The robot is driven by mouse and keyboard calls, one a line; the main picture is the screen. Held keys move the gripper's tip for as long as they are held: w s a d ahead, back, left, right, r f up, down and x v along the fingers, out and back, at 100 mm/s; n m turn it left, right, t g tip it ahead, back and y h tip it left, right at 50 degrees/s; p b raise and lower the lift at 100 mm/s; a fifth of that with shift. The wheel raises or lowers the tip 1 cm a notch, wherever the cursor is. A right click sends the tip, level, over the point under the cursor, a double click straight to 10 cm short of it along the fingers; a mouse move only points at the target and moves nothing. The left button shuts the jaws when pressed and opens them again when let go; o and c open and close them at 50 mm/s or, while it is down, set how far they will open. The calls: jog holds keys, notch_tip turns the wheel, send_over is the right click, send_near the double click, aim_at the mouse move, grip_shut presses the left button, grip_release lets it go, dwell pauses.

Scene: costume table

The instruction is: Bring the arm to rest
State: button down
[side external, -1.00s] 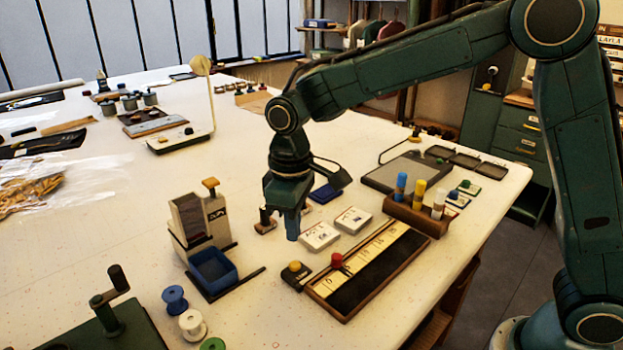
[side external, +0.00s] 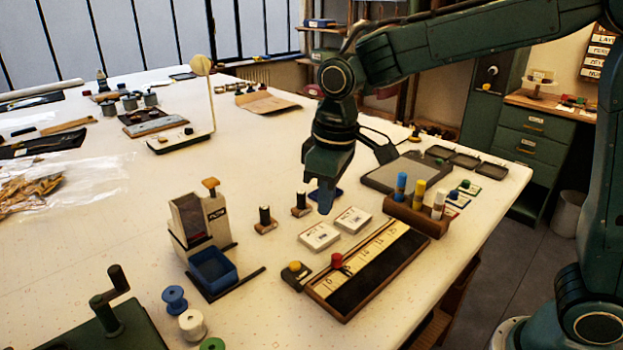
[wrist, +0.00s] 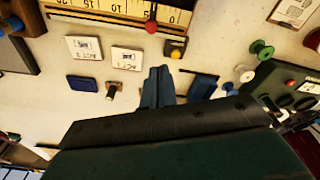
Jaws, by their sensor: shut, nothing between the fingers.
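My gripper (side external: 325,200) is shut and empty. In the side external view its fingertips hang above the table, just behind two white labelled boxes (side external: 319,236). The gripper is apart from the table as far as I can tell. In the wrist view the closed blue fingers (wrist: 158,75) point toward the table between the boxes and a blue bin. My forearm stretches from the upper right down to the wrist.
A long ruler tray (side external: 370,268) with a red knob lies in front. A dispenser with a blue bin (side external: 212,268) stands left. A wooden rack (side external: 418,215) holds coloured tubes at right. Two dark spools on wooden bases (side external: 265,220) stand near the gripper.

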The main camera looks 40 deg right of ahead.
jog(key=s+d+r+m+t, duration=0.2)
jog(key=s+d, duration=0.3)
jog(key=s, duration=0.5)
jog(key=s+d+r+m+t, duration=0.2)
jog(key=s+d, duration=0.4)
jog(key=s, duration=0.4)
jog(key=shift+s+d+r+m+t, duration=0.2)
jog(key=shift+s+d+m+t, duration=0.1)
jog(key=shift+m, duration=0.1)
dwell(0.3)
